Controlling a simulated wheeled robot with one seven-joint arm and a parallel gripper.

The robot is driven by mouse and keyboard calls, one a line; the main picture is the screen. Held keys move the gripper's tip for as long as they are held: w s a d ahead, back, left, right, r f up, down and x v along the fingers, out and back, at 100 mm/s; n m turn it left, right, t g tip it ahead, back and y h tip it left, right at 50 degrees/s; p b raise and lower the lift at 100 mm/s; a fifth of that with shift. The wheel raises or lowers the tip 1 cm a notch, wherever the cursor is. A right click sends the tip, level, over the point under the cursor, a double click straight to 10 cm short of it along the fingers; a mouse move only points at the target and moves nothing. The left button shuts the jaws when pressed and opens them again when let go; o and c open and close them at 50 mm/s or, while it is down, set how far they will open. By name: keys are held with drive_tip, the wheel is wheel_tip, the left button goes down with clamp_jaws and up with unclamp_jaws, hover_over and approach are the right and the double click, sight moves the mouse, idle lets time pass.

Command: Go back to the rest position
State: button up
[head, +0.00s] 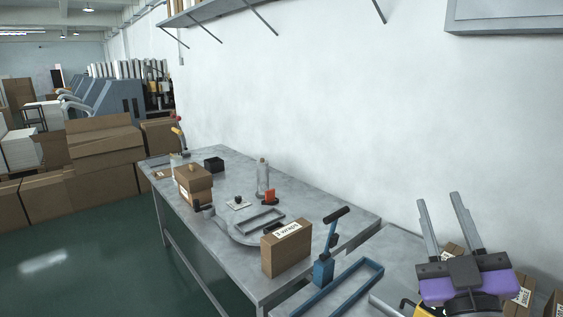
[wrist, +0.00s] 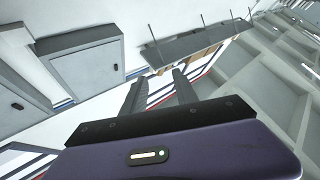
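My gripper (head: 442,200) is at the lower right of the head view, raised with its two grey fingers pointing up beside the white wall. The fingers stand apart with nothing between them. In the wrist view my gripper (wrist: 158,80) also shows open and empty, facing the upper wall, a shelf and the ceiling. Its purple body fills the lower part of that view.
Small boxes (head: 520,295) stand behind my gripper. Large cartons (head: 105,150) stand at the left. Green floor is clear.

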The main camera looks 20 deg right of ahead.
drive_tip(key=s+a+f+n+y, duration=0.35)
drive_tip(key=a+f+y, duration=0.3)
drive_tip(key=f, duration=0.25)
drive_tip(key=s+a+f+m+g+y, duration=0.1)
drive_tip(key=s+a+f, duration=0.4)
drive_tip(key=s+f, duration=0.5)
drive_tip(key=s+a+f+m+g+y, duration=0.1)
drive_tip(key=s+a+f+m+g, duration=0.2)
drive_tip(key=s+f, duration=0.7)
drive_tip(key=s+a+g, duration=0.2)
drive_tip(key=s+g, duration=0.1)
drive_tip(key=s, duration=0.2)
drive_tip(key=shift+f+y, duration=0.2)
drive_tip(key=shift+y, duration=0.15)
drive_tip(key=shift+w+d, duration=0.1)
